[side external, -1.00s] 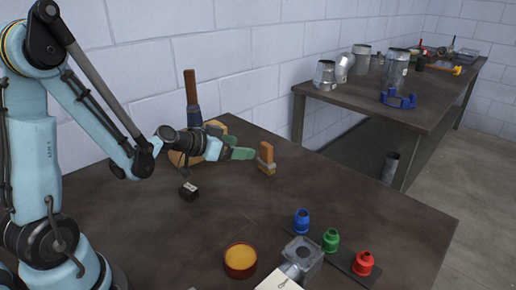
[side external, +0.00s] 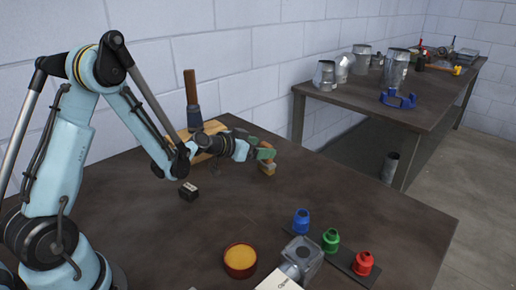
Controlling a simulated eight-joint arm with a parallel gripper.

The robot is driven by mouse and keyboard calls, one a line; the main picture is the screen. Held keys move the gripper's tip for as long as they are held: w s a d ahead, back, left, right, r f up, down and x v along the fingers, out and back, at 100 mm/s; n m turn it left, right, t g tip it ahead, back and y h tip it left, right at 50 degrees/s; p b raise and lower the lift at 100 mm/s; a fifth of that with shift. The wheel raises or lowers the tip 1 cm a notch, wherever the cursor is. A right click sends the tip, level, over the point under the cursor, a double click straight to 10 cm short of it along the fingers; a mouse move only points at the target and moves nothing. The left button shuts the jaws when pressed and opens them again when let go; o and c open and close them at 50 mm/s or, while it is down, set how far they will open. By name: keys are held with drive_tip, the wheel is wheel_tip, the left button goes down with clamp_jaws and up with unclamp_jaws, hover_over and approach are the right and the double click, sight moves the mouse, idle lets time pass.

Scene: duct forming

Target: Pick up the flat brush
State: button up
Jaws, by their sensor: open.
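The flat brush (side external: 267,169) stands on the dark table near its back edge. Only its lower part shows clearly; my gripper hides most of its orange-brown handle. My gripper (side external: 265,152) has green fingers and is open. The fingers are at the upper part of the brush, overlapping it in the picture. I cannot tell whether they touch the brush or sit around it.
A wooden block (side external: 211,143) and an upright wooden-handled tool (side external: 191,95) stand behind my arm. A black box (side external: 188,191), an orange-filled bowl (side external: 240,261), a metal piece (side external: 300,258), and blue (side external: 301,222), green (side external: 330,240) and red (side external: 363,263) fittings stand nearer.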

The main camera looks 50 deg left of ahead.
sight(264, 146)
drive_tip(key=shift+x, duration=1.65)
drive_tip(key=shift+r, duration=0.1)
drive_tip(key=c, duration=1.1)
drive_tip(key=shift+r, duration=0.15)
